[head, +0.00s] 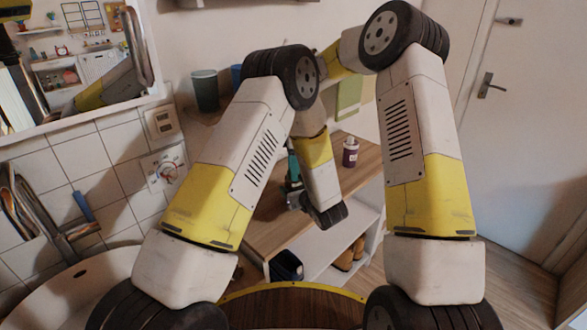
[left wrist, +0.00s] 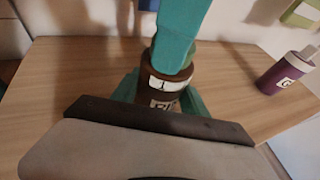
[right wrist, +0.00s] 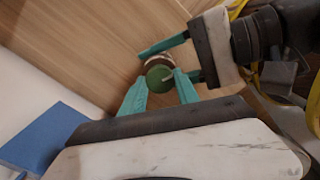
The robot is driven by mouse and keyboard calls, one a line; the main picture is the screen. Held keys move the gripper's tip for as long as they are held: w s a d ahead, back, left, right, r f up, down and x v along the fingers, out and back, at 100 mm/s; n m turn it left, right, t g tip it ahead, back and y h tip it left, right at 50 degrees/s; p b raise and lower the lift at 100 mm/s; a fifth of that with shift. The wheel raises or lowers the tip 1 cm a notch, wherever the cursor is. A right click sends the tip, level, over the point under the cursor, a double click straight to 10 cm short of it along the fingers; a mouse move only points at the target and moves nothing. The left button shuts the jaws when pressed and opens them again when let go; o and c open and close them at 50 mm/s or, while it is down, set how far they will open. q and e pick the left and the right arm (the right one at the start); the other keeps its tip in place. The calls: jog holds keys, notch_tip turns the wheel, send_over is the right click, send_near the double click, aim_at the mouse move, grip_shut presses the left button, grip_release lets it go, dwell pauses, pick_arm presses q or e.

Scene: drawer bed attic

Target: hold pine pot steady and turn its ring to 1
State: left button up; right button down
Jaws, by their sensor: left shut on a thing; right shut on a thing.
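The pine pot (left wrist: 158,102) is a dark brown cylinder with a pale band. It stands upright on the wooden surface, and a "1" faces the left wrist camera. A second label below is partly cut off by my gripper. My left gripper (left wrist: 160,96) is shut on the pot's lower body, one teal finger on each side. In the head view my arms mostly hide the pot.
A purple bottle (head: 350,153) with a white label stands on the wooden top (head: 272,228), right of the pot. A dark cup (head: 205,90) and a blue cup (head: 237,76) stand at the back. A green board (head: 349,97) leans behind. My two arms lie close together.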

jog(key=shift+m, duration=1)
jog(key=c, duration=0.9)
grip_release()
notch_tip(320, 180, up, 12)
jog(key=shift+r, duration=0.1)
pick_arm(q)
jog(key=o, duration=1.6)
